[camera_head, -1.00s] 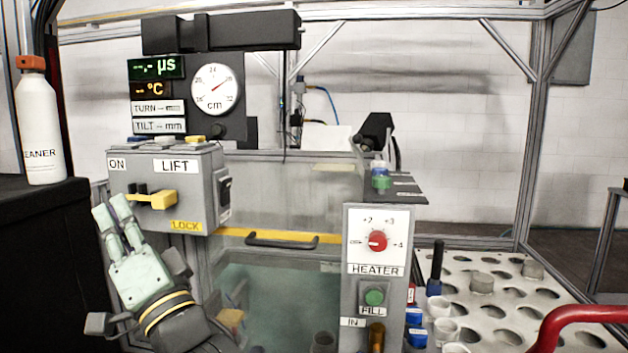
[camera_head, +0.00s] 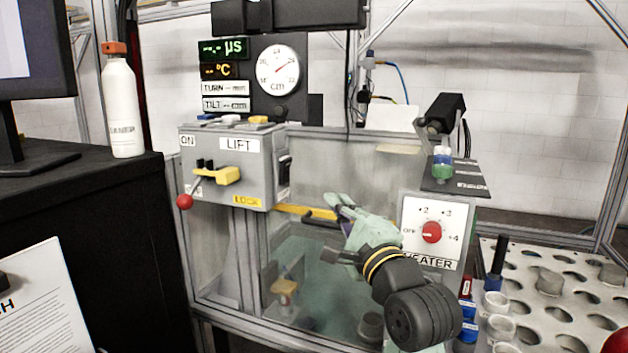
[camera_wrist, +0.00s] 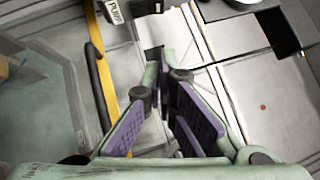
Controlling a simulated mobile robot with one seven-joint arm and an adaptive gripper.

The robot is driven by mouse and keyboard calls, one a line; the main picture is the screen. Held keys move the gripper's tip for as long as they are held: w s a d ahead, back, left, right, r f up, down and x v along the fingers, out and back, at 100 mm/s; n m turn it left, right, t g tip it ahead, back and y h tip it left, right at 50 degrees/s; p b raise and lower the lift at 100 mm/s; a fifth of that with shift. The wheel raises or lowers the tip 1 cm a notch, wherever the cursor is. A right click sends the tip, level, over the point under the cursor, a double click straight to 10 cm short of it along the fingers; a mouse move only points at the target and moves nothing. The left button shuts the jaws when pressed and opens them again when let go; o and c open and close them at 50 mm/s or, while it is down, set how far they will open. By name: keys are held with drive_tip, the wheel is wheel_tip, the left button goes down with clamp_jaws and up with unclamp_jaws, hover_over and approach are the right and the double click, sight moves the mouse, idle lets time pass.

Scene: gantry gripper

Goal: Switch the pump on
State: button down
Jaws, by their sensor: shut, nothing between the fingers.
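A label that seems to read PUMP (camera_wrist: 115,12) shows at the top edge of the wrist view, with a dark part (camera_wrist: 148,5) beside it that is cut off. In the head view a black rocker switch (camera_head: 284,172) sits on the right side of the grey LIFT box (camera_head: 218,190); its on or off state is too small to tell. My gripper (camera_head: 335,205) is in front of the tank, right of and below that switch and apart from it. Its fingers (camera_wrist: 168,58) are shut and empty, close to the yellow tank edge.
A black handle (camera_head: 318,220) lies along the yellow edge (camera_head: 290,209). The LIFT box has a yellow lever (camera_head: 222,176) and a red knob (camera_head: 185,201) at its left. The HEATER panel (camera_head: 433,232) stands right of my gripper. A white bottle (camera_head: 122,108) stands far left.

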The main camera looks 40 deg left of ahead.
sight(286, 171)
drive_tip(key=p+x, duration=0.2)
drive_tip(key=x, duration=0.7)
drive_tip(key=shift+w+a+r, duration=0.15)
drive_tip(key=shift+a+r, duration=0.05)
drive_tip(key=a, duration=0.1)
drive_tip(key=a+p, duration=0.1)
drive_tip(key=a+r, duration=0.1)
drive_tip(key=a, duration=0.1)
drive_tip(key=shift+s+p, duration=0.3)
drive_tip(key=shift+s, duration=0.1)
drive_tip(key=shift+a+r+p, duration=0.35)
drive_tip(key=shift+r+p, duration=0.05)
drive_tip(key=shift+p, duration=0.45)
drive_tip(key=shift+d, duration=0.1)
